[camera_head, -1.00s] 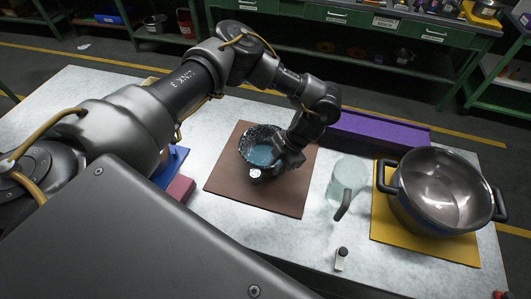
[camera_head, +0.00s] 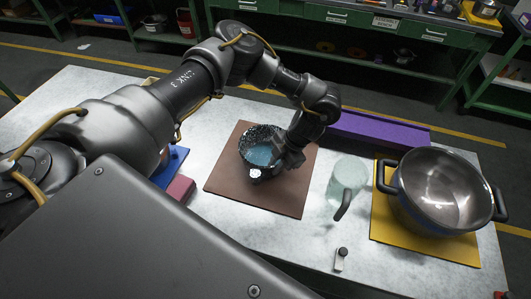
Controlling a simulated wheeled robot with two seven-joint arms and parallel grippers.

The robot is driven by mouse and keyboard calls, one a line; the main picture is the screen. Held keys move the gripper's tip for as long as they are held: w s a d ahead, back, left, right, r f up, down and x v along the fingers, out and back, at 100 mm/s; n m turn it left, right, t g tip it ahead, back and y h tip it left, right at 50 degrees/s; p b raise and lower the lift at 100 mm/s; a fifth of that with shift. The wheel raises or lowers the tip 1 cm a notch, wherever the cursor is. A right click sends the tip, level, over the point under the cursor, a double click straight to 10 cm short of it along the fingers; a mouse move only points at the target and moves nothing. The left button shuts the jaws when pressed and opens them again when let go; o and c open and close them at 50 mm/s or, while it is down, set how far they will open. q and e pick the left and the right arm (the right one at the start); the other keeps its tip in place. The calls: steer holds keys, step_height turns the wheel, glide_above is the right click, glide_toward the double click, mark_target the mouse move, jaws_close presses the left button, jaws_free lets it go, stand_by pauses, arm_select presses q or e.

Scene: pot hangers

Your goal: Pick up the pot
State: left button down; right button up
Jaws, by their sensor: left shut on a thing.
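A dark speckled pot (camera_head: 258,153) with a blue inside is over the brown mat (camera_head: 228,180) in the middle of the table. My left gripper (camera_head: 290,158) is at the pot's right side and is shut on it. The gripper hides that side of the pot, and the exact contact of the fingers is hard to see. I cannot tell whether the pot rests on the mat or is slightly above it. A larger steel pot (camera_head: 443,187) with two dark handles stands on a yellow mat (camera_head: 385,232) at the right. My right gripper is not in view.
A clear pitcher (camera_head: 346,180) with a dark handle stands between the two mats. A purple long box (camera_head: 378,130) lies behind it. A small dark-topped item (camera_head: 341,258) is near the front edge. Red and blue items lie left of the brown mat, under my arm.

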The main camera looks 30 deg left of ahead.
arm_select(q)
steer(key=shift+r, duration=0.2)
steer(key=shift+r, duration=0.25)
step_height(320, 180, up, 2)
steer(key=shift+a+r, duration=0.1)
steer(key=s+d+r+b, duration=0.5)
steer(key=d+r, duration=0.5)
steer(key=d, duration=0.3)
steer(key=shift+s, duration=0.4)
